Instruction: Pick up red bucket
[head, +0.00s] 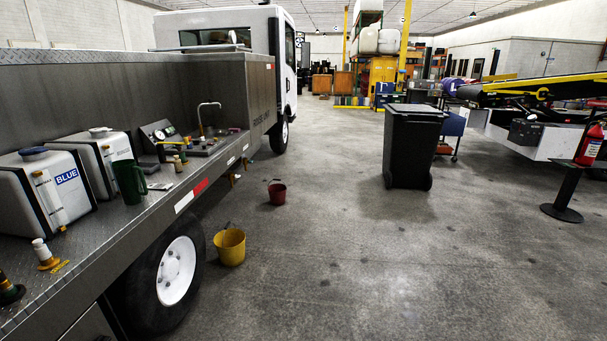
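The red bucket (277,194) is small and dark red. It stands upright on the concrete floor in the head view, left of the middle, beside the truck and beyond the yellow bucket. Nothing is touching it that I can see. Neither my left nor my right gripper shows in this view.
A yellow bucket (230,248) stands nearer, by the truck's wheel (176,270). The truck bed (130,215) with tanks and a tap runs along the left. A black wheeled bin (412,148) stands right of centre. A post (565,190) stands at right. The middle floor is clear.

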